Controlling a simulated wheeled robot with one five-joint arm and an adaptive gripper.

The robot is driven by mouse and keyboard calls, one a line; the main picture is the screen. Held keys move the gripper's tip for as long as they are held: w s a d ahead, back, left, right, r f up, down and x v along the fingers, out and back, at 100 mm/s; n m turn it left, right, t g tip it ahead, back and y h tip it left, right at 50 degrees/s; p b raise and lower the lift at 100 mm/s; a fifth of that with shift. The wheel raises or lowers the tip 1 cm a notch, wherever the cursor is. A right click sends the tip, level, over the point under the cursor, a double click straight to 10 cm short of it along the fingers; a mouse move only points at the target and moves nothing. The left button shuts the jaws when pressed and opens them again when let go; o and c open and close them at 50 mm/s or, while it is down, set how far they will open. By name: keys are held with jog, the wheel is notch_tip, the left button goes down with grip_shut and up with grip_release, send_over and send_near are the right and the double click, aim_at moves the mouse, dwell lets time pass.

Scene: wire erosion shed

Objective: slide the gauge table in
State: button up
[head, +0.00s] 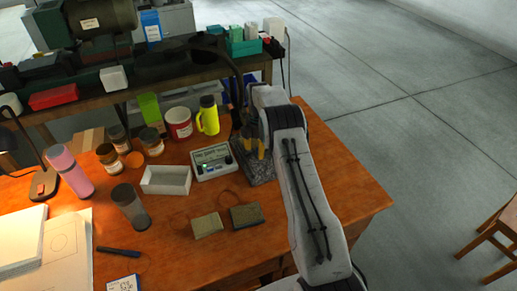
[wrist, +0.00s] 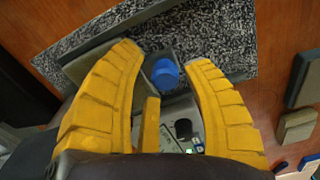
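A speckled grey granite plate (head: 262,172) lies on the wooden table, partly hidden by my arm. It fills the upper part of the wrist view (wrist: 222,38). A small dark block with a blue round knob (wrist: 165,72) is at the plate, and seems to be part of the gauge table. My gripper (wrist: 166,60) has its yellow fingers apart on both sides of the knob, with visible gaps. In the head view my gripper (head: 251,142) is over the plate's far end. A grey gauge box (head: 213,162) with a display stands just left of the plate.
Two small blocks, one tan (head: 207,225) and one dark (head: 246,215), lie in front of the plate. A white open box (head: 166,180), a yellow flask (head: 208,116) and several jars stand to the left. The table's right front corner is clear.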

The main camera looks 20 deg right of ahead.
notch_tip(320, 180, up, 12)
jog(key=shift+r, duration=0.1)
dwell(0.8)
dwell(0.4)
jog(key=s+a+r+m+t, duration=0.1)
jog(key=s+a+r+m, duration=0.3)
jog(key=s+r, duration=0.4)
jog(key=s+a+r+m+t, duration=0.1)
jog(key=s+a+r+m, duration=0.25)
jog(key=s+r, duration=0.45)
jog(key=shift+s+a+f+m+t, duration=0.5)
jog(key=shift+s+m, duration=0.95)
jog(key=shift+s, duration=2.35)
jog(key=shift+s+a+f+m+t, duration=0.1)
jog(key=shift+s+a+f+m, duration=1)
jog(key=shift+s, duration=2.75)
jog(key=shift+s+a+m+t, duration=0.4)
jog(key=shift+s+m, duration=1.4)
jog(key=shift+s, duration=2)
